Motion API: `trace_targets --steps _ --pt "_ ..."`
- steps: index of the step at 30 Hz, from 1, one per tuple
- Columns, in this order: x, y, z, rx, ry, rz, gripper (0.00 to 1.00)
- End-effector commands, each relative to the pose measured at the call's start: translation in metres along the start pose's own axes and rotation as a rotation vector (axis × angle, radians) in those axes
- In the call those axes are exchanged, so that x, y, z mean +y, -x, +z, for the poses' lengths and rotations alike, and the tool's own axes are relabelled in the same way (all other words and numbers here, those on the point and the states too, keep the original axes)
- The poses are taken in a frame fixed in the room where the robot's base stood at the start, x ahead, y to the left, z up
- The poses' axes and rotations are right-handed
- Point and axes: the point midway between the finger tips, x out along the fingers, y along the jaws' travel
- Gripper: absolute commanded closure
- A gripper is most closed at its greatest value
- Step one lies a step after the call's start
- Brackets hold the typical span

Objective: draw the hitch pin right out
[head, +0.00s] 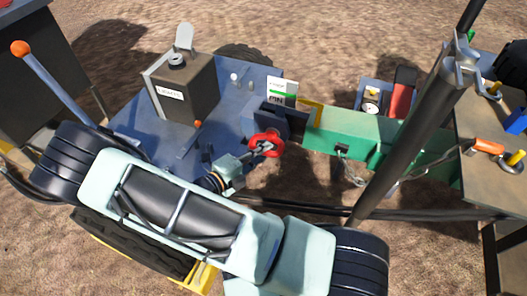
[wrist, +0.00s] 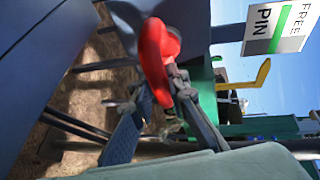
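The hitch pin shows as a thick red loop handle (head: 266,143) beside the dark hitch bracket, where the blue deck meets the green drawbar (head: 365,138). Its shank is hidden in the head view, so I cannot tell how deep it sits. My gripper (head: 258,150) reaches the handle from the lower left. In the wrist view the red handle (wrist: 155,55) lies between the fingertips of my gripper (wrist: 160,88), which appear to close on its lower part from both sides.
A white and green sign reading "FREE PIN" (head: 282,90) stands just behind the hitch. A grey box (head: 180,90) and an orange-knobbed lever (head: 55,82) are on the left. A dark slanted post (head: 415,120) and a tool bench (head: 495,150) are on the right.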

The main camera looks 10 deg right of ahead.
Motion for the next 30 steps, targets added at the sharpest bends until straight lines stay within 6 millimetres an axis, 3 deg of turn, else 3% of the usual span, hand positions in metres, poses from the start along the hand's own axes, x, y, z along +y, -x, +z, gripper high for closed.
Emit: trace_targets --steps 13,24,30 --pt "-0.001 0.008 -0.002 -0.002 0.001 -0.001 1.00" --pt "0.018 0.097 -0.038 -0.004 0.002 0.002 1.00" --pt "0.025 0.120 -0.049 -0.001 0.000 0.001 1.00"
